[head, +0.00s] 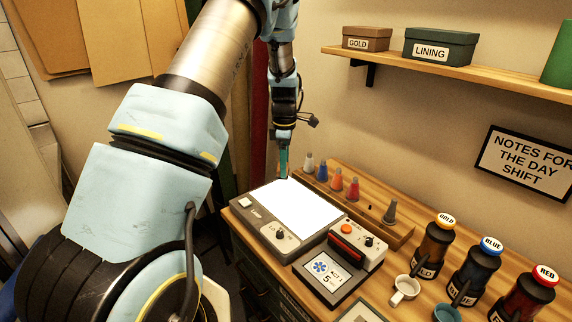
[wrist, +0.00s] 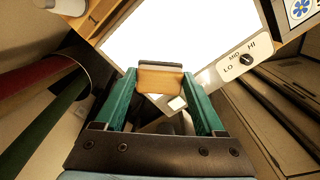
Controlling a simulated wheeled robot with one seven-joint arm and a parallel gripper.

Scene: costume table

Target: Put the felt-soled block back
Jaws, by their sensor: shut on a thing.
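My gripper (wrist: 160,76) has teal fingers and is shut on a small block (wrist: 160,80). The block is tan like wood, with a grey layer along its far edge that looks like the felt sole. In the wrist view it sits between the fingertips, in front of the bright white panel of a light box (wrist: 195,35). In the head view my gripper (head: 283,172) points down at the far left corner of the light box (head: 262,228). The block cannot be made out there, and I cannot tell its height above the surface.
Several coloured cones stand in a wooden rack (head: 385,225) behind the light box. Mugs (head: 404,290) and labelled bottles (head: 433,245) stand farther right. Red and green rolls (wrist: 40,75) are left in the wrist view.

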